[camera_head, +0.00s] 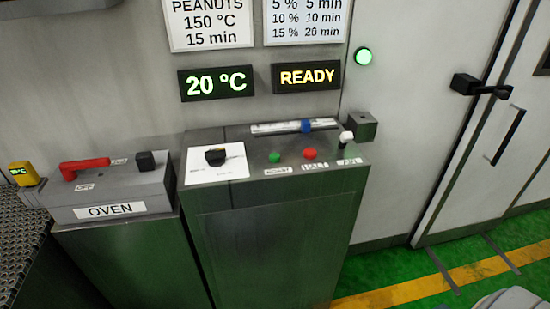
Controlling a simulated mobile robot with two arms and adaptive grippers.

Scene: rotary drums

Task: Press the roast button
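A small green button (274,157) sits on the sloped top of the central grey console (280,230). The white label below it (277,171) is small and seems to read ROAST. A red button (309,153) is just to its right, above a label that seems to read HALT. The READY sign (306,77) is lit yellow, and the temperature sign (215,83) reads 20 °C in green. Neither of my grippers shows in the view, and nothing covers the green button.
A black knob (215,156) on a white plate is left of the buttons. A white-tipped lever (347,138) stands at the right. The OVEN box (112,190) with a red handle (84,167) is further left. Green floor (385,268) is open at right.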

